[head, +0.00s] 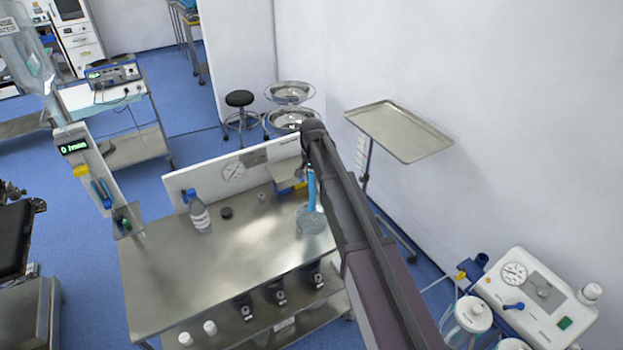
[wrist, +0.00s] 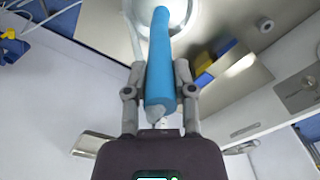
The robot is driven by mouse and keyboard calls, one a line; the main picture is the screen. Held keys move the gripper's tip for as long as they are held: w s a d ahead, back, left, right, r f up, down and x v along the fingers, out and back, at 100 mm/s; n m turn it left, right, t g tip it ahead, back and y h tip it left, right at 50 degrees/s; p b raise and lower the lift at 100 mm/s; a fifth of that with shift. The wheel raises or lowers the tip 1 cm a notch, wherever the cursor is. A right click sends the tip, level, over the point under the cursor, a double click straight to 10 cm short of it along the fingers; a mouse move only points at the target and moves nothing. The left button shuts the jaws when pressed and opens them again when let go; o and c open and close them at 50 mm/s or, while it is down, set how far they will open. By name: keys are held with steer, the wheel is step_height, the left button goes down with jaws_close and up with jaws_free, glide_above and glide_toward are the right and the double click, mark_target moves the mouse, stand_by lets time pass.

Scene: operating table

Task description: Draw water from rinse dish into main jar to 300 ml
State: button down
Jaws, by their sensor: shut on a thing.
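My gripper (wrist: 160,82) is shut on the blue suction handle (wrist: 161,55), with one finger on each side. In the head view the handle (head: 311,188) hangs roughly upright below my wrist, over the rinse dish (head: 312,222). The round dish is at the steel table's right end and also shows at the top of the wrist view (wrist: 191,20). Whether the handle's tip is in the water is hidden.
The steel table (head: 175,275) holds a blue-capped bottle (head: 199,214) and a small dark cap (head: 226,213). A white panel (head: 228,176) rises along its back edge. A tray stand (head: 400,130) is behind my arm. The table's middle is clear.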

mark_target(312, 193)
steer(key=shift+f, duration=0.3)
stand_by(0.4)
steer(key=shift+f+b, duration=3)
steer(key=shift+b, duration=0.2)
stand_by(4.1)
